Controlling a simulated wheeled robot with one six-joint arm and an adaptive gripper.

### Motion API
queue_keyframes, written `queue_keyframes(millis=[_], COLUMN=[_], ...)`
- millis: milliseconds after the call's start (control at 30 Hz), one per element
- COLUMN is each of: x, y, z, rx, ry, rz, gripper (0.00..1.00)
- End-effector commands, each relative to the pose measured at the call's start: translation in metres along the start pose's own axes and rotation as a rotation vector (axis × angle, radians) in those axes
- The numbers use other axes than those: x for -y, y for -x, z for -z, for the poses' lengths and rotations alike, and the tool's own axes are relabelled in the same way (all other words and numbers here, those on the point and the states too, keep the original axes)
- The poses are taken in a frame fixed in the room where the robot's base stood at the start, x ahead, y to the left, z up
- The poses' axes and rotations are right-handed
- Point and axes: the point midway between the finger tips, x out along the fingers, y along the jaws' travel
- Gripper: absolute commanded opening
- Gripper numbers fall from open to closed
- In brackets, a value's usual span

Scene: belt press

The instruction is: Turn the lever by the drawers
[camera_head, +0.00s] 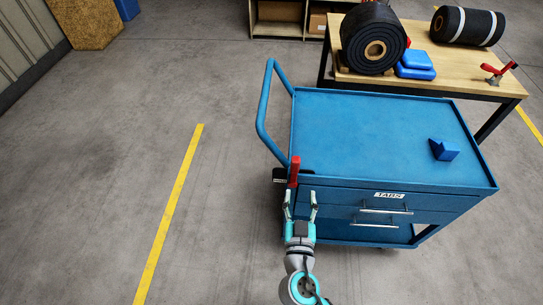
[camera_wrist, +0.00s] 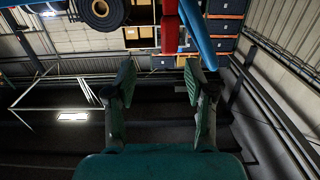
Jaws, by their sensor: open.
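The red lever (camera_head: 295,170) stands upright at the left front corner of the blue cart (camera_head: 375,125), beside the drawers (camera_head: 385,207). It rises from a dark bracket (camera_head: 280,175). The lever also shows in the wrist view (camera_wrist: 169,28), at the top between the finger directions. My gripper (camera_head: 300,197) is open just in front of the cart's left front corner, near the lever's lower part. In the wrist view its two fingers (camera_wrist: 160,78) are apart with nothing between their tips. Whether a finger touches the lever cannot be told.
The cart's blue handle (camera_head: 265,105) curves out on the left. A blue wedge-like block (camera_head: 443,150) lies on the cart top. A wooden table (camera_head: 440,68) behind bears black rolls (camera_head: 373,38), blue boxes and a red-handled clamp. The floor at left is clear, with a yellow line (camera_head: 170,210).

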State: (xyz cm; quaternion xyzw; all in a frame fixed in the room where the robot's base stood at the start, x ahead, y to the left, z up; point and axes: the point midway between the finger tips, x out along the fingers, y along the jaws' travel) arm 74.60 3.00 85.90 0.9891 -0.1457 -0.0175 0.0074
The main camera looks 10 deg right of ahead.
Motion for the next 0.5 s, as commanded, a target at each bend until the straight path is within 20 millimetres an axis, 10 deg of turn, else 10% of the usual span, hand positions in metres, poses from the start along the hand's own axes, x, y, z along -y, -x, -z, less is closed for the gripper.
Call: queue_keyframes(millis=[500], x=[0.003], y=[-0.058], z=[0.013], rx=[-0.034], ry=[-0.022], rz=[-0.026], gripper=[0.54])
